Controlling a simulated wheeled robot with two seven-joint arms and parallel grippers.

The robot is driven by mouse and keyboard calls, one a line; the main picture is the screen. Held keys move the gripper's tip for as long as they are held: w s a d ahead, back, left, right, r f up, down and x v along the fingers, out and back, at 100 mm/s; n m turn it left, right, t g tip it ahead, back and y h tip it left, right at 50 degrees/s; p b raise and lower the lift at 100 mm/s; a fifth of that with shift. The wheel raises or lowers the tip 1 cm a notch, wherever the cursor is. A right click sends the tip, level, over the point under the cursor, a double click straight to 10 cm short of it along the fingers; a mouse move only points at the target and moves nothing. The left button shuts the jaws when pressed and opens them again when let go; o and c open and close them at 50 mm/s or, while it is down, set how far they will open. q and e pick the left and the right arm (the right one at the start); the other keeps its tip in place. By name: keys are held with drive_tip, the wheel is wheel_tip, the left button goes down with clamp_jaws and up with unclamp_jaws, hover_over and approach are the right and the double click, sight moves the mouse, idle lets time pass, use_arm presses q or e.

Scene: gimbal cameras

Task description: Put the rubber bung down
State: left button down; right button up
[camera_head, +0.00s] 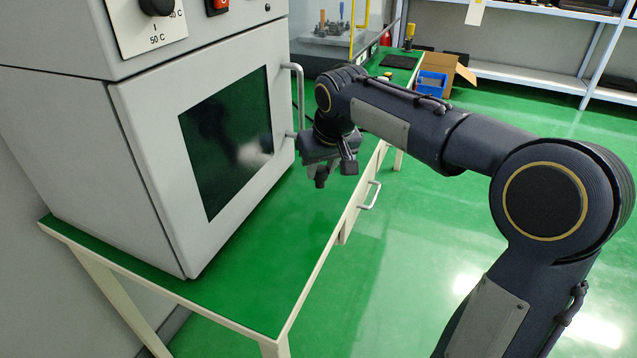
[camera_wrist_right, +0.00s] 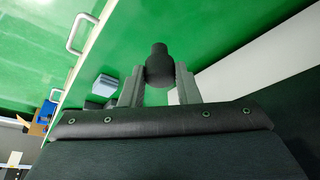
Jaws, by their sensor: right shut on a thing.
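My right gripper (camera_head: 331,170) is above the green-topped bench (camera_head: 262,295), in front of the oven door. In the right wrist view the gripper (camera_wrist_right: 159,75) is shut on the rubber bung (camera_wrist_right: 158,62), a dark, stepped cylinder. The bung also shows small in the head view (camera_head: 320,180), at the lower end of the gripper. It appears to be apart from the bench top, though the exact gap is hard to judge. My left gripper is not in view.
A grey oven (camera_head: 150,170) with a dark window and a vertical door handle (camera_head: 298,98) stands at the left on the bench. The bench top in front of it is clear. A drawer handle (camera_head: 370,195) sticks out at the bench's side. A cardboard box (camera_head: 462,75) and a blue bin (camera_head: 431,84) lie farther back.

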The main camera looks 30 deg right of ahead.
sight(321, 174)
drive_tip(key=shift+w+a+f+b, duration=0.15)
drive_tip(key=shift+f+b, duration=0.15)
drive_tip(key=shift+f, duration=0.7)
drive_tip(key=shift+w+a+f+b, duration=0.15)
drive_tip(key=shift+f+b, duration=0.1)
drive_tip(key=shift+f, duration=0.7)
drive_tip(key=shift+f, duration=0.2)
drive_tip(key=o, duration=1)
drive_tip(key=shift+c, duration=0.2)
drive_tip(key=shift+r, duration=0.15)
